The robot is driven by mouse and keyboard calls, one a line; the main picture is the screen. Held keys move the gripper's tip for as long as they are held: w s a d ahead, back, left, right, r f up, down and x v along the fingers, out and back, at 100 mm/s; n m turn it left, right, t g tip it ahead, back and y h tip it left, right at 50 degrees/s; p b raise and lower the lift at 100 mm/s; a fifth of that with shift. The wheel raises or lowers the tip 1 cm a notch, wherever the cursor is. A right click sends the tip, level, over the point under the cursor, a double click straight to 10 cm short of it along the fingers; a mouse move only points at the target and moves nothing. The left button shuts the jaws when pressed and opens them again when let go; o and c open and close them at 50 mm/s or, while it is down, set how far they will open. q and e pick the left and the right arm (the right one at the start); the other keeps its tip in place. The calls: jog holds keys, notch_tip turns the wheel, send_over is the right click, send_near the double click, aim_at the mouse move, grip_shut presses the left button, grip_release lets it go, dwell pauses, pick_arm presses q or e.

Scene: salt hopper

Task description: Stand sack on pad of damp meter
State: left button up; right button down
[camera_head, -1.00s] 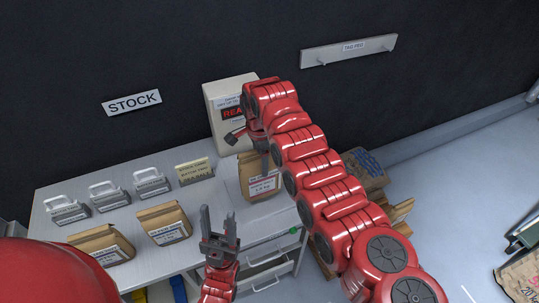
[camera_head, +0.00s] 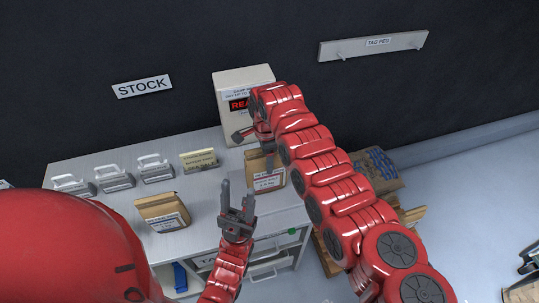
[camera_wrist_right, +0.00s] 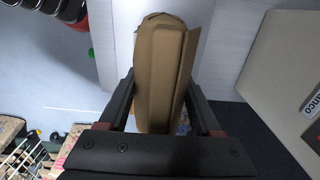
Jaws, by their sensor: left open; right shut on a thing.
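A brown paper sack (camera_head: 267,180) with a white and red label stands upright in front of the damp meter (camera_head: 231,88), a pale box with a red display. My right gripper (camera_head: 268,158) is shut on the sack; in the right wrist view the sack (camera_wrist_right: 163,70) sits between both fingers. The pad is mostly hidden by the sack and arm, and I cannot tell whether the sack's base touches it.
Another sack (camera_head: 162,212) stands on the bench (camera_head: 112,212) at left. Several handled metal blocks (camera_head: 155,169) and a beige card (camera_head: 199,160) line the back. Open drawers (camera_head: 268,262) are below. A tag peg rail (camera_head: 374,45) hangs on the wall. My red shoulder hides the bench's left front.

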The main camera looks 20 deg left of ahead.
jog(key=shift+s+a+r, duration=0.1)
jog(key=shift+s+a, duration=0.05)
jog(key=shift+a, duration=0.15)
jog(key=shift+c, duration=1.5)
grip_release()
jog(key=shift+d, duration=0.1)
jog(key=shift+o, duration=1.1)
jog(key=shift+d, duration=0.2)
jog(key=shift+a, duration=0.15)
